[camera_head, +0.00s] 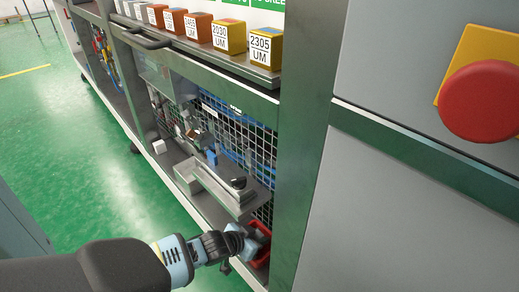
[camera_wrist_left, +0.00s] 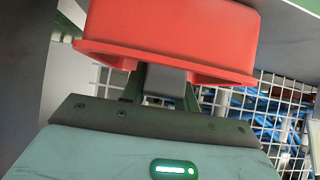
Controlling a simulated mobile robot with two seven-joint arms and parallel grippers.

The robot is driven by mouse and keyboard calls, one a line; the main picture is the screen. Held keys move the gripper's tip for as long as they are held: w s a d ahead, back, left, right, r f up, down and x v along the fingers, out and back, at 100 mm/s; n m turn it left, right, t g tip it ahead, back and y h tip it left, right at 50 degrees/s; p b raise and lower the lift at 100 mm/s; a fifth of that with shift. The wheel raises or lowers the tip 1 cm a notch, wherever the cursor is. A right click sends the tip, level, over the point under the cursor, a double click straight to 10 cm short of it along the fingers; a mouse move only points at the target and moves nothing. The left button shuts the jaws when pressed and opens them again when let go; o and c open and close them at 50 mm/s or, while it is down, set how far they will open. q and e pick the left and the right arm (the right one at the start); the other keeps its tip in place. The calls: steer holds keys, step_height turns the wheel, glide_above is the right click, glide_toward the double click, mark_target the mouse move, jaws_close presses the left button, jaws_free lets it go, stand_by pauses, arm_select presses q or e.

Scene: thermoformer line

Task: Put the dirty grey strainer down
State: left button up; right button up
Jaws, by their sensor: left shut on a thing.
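My left gripper (camera_head: 228,245) reaches in low at the bottom of the machine frame. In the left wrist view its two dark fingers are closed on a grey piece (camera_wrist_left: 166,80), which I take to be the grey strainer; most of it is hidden. A red bin (camera_head: 262,256) is right at the fingertips. It fills the top of the left wrist view (camera_wrist_left: 170,35), close beyond the fingers. I cannot tell whether the strainer touches it. My right gripper is not in view.
A metal channel-shaped part (camera_head: 225,190) sticks out just above the gripper. A wire mesh panel (camera_head: 245,140) stands behind it. A steel post (camera_head: 306,170) is close on the right. Numbered blocks (camera_head: 229,37) line the shelf above. The green floor (camera_head: 90,160) at left is clear.

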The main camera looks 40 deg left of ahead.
arm_select(q)
steer(key=shift+w+r+g, duration=0.15)
steer(key=shift+w+g, duration=0.1)
steer(key=shift+g, duration=0.45)
steer(key=shift+s+f+b, duration=0.1)
steer(key=shift+f+b, duration=0.45)
steer(key=shift+f, duration=0.4)
steer(key=shift+f, duration=0.2)
steer(key=o, duration=0.8)
steer(key=shift+c, duration=0.2)
steer(key=shift+o, duration=1.2)
steer(key=shift+r, duration=0.15)
